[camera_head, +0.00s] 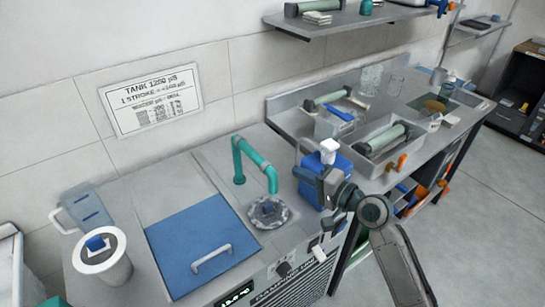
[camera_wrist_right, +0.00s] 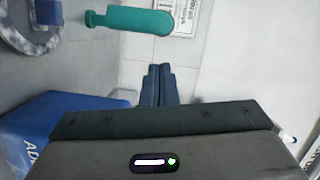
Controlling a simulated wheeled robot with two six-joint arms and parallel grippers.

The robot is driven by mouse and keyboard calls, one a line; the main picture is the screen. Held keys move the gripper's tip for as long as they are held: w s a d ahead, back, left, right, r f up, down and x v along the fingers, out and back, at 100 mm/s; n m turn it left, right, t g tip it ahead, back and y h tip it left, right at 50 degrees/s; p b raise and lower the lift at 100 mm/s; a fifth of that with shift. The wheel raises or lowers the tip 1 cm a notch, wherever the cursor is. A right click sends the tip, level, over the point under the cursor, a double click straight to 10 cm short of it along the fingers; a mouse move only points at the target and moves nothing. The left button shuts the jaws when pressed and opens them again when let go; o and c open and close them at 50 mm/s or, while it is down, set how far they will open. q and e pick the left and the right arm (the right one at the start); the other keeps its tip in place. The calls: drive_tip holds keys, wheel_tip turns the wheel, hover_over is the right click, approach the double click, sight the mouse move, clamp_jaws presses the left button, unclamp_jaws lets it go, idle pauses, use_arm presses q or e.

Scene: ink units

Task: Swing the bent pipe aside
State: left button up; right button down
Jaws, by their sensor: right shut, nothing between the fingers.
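The bent pipe (camera_head: 253,160) is a teal-green pipe that rises from the counter, bends over and comes down above a grey speckled round basin (camera_head: 268,212). In the right wrist view, part of the pipe (camera_wrist_right: 135,20) lies beyond and left of the fingertips. My right gripper (camera_head: 300,150) reaches in from the right, to the right of the pipe and apart from it. Its fingers (camera_wrist_right: 158,85) are shut together with nothing between them. My left gripper is not in view.
A blue container (camera_head: 313,190) with a white top (camera_head: 329,150) stands close by the right gripper. A blue lid (camera_head: 200,245) with a handle covers the counter front. A clear jug (camera_head: 83,208) and white canister (camera_head: 102,260) stand left. A wall sign (camera_head: 152,98) hangs behind.

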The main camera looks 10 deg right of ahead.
drive_tip(key=shift+w+r, duration=0.1)
drive_tip(key=shift+r, duration=0.1)
drive_tip(key=shift+w, duration=0.1)
drive_tip(key=p+x, duration=0.3)
drive_tip(key=x, duration=0.6)
drive_tip(key=shift+w+a, duration=0.25)
drive_tip(key=shift+w, duration=0.05)
drive_tip(key=shift+m, duration=0.3)
